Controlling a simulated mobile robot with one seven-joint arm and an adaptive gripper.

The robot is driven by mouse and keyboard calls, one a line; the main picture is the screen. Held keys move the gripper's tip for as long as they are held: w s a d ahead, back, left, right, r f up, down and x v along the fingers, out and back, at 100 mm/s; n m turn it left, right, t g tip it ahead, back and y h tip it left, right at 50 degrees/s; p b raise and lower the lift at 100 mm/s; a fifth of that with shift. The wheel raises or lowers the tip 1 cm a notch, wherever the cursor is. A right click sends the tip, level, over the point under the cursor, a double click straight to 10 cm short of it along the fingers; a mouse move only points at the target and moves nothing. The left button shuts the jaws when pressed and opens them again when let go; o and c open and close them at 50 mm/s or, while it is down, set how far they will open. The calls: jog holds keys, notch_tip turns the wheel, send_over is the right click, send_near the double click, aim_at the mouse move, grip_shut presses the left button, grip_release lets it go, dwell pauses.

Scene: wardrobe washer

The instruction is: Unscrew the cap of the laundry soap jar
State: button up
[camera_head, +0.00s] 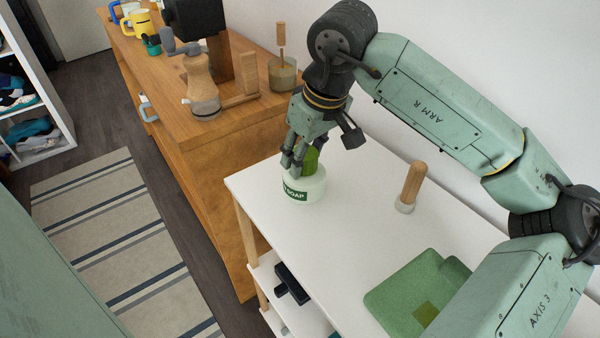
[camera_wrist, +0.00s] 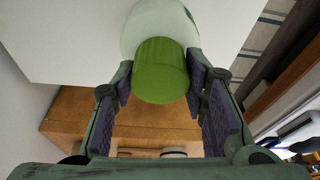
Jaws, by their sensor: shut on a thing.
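The laundry soap jar (camera_head: 304,187) is white with a green label and stands upright on the white table (camera_head: 345,240), near its far left corner. Its green cap (camera_head: 311,160) sits on top, partly hidden behind my fingers. My gripper (camera_head: 298,160) comes down over the jar from above and is shut on the cap. In the wrist view the ribbed green cap (camera_wrist: 160,70) lies between my two finger pads, with the white jar body (camera_wrist: 158,22) beyond it. From these pictures I cannot tell whether the cap is loose on the jar.
A wooden-handled tool (camera_head: 411,187) stands on the table right of the jar. A wooden cabinet (camera_head: 215,185) with mugs, a grinder and a glass (camera_head: 283,75) stands left. The table between is clear.

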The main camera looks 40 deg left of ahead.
jog(key=shift+n, duration=0.6)
jog(key=o, duration=1.4)
jog(key=shift+c, duration=0.2)
